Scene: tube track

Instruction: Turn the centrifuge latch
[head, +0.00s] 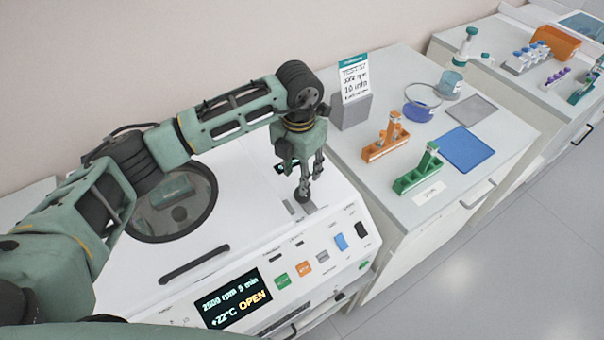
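The white centrifuge (243,235) stands at the front left with its lid down. The lid has a round dark-rimmed window (153,222) and a black bar handle (195,264). Its display (234,300) reads 2500 rpm, 5 min, +22°C and OPEN. My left gripper (309,188) points down over the right part of the centrifuge top, by a grey slotted plate (291,207). The latch is not clearly seen there; the fingers hide part of this spot. I cannot tell whether the fingers are around or touching anything. My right gripper is out of view.
Green (282,281), orange (304,268), blue (341,242) and black buttons line the front panel. On the bench to the right are an orange rack (381,150), a green rack (411,181), a blue mat (468,149) and a sign (354,82) on a grey block.

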